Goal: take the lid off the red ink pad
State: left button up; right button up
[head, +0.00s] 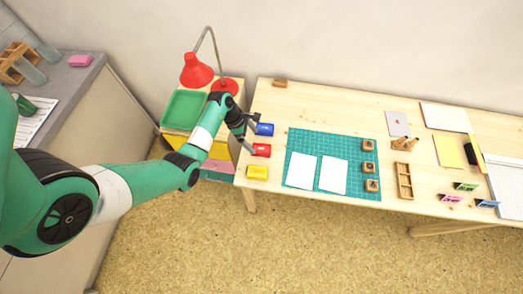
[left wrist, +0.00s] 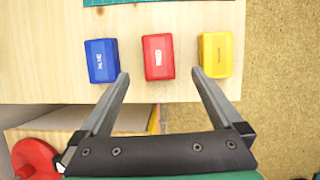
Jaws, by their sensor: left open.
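The red ink pad (head: 261,150) lies on the left end of the wooden table, between the blue ink pad (head: 264,129) and the yellow ink pad (head: 257,172). In the left wrist view the red ink pad (left wrist: 158,57) looks closed, with a pale label on its lid. My left gripper (head: 250,134) is open and empty by the table's left edge. In the left wrist view its fingertips (left wrist: 160,73) spread to either side of the red pad's near end, with no visible contact. My right gripper is not in view.
The blue pad (left wrist: 101,61) and yellow pad (left wrist: 215,55) stand close on either side. A green cutting mat (head: 310,138) with two white cards and several wooden stamps (head: 369,145) lies to the right. A red lamp (head: 197,70) and green tray (head: 184,108) stand left of the table.

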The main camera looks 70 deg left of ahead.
aim_at(261, 148)
pick_arm(q)
jog(key=shift+x, duration=0.85)
jog(key=b+x, duration=0.3)
jog(key=x, duration=0.1)
jog(key=shift+w+a+f, duration=0.1)
jog(key=shift+w+f, duration=0.2)
jog(key=shift+f, duration=0.15)
jog(key=c, duration=1.4)
jog(key=shift+r, duration=0.15)
